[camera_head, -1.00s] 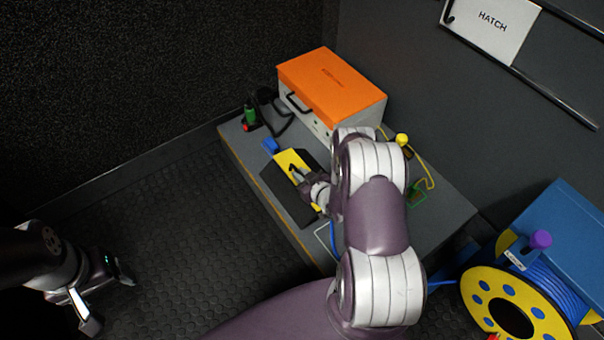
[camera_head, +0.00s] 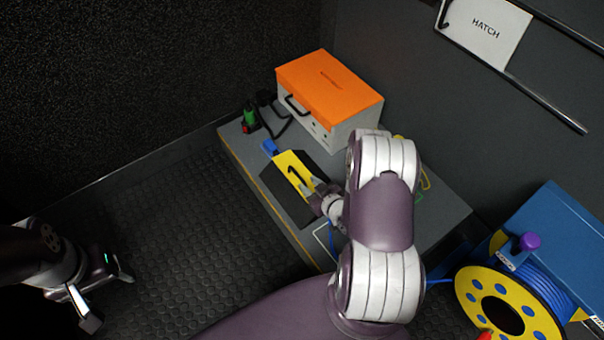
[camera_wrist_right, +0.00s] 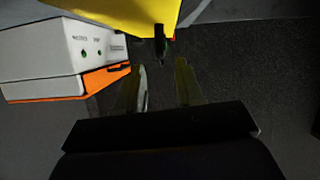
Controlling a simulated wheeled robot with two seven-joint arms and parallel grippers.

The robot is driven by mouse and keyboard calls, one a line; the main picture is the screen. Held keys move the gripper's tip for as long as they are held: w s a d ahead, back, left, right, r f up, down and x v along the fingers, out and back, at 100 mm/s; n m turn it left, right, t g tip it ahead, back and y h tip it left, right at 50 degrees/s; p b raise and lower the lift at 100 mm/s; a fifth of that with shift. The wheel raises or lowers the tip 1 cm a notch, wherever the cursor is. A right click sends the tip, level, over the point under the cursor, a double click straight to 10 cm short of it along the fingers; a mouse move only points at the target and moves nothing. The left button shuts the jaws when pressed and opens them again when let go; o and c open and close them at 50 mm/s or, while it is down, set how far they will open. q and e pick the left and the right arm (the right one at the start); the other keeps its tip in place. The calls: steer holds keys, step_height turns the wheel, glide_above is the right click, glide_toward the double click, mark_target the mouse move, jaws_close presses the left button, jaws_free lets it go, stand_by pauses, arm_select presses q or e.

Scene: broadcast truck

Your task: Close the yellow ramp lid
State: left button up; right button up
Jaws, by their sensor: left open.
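The yellow ramp lid (camera_head: 287,160) is on the black cable ramp (camera_head: 276,184) on the grey platform, with a black handle (camera_head: 295,173) on its face. I cannot tell its exact angle. In the right wrist view the lid (camera_wrist_right: 125,10) fills the top, with its dark handle (camera_wrist_right: 160,45) just beyond my fingertips. My right gripper (camera_head: 309,186) is beside the lid's lower right end, its fingers (camera_wrist_right: 162,68) apart and empty. My right arm hides part of the platform. My left gripper (camera_head: 108,296) is open and empty above the floor, far left.
An orange-lidded white box (camera_head: 328,88) stands behind the ramp. A blue plug (camera_head: 269,147) is at the ramp's far end, with a green connector (camera_head: 250,117) behind. A blue and yellow cable reel (camera_head: 510,300) is at right. The floor between my arms is clear.

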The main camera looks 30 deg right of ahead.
arm_select(q)
step_height(320, 180, up, 3)
steer(key=shift+f+p, duration=0.15)
steer(key=shift+p, duration=0.7)
arm_select(e)
steer(key=v, duration=0.6)
steer(key=shift+s, duration=0.2)
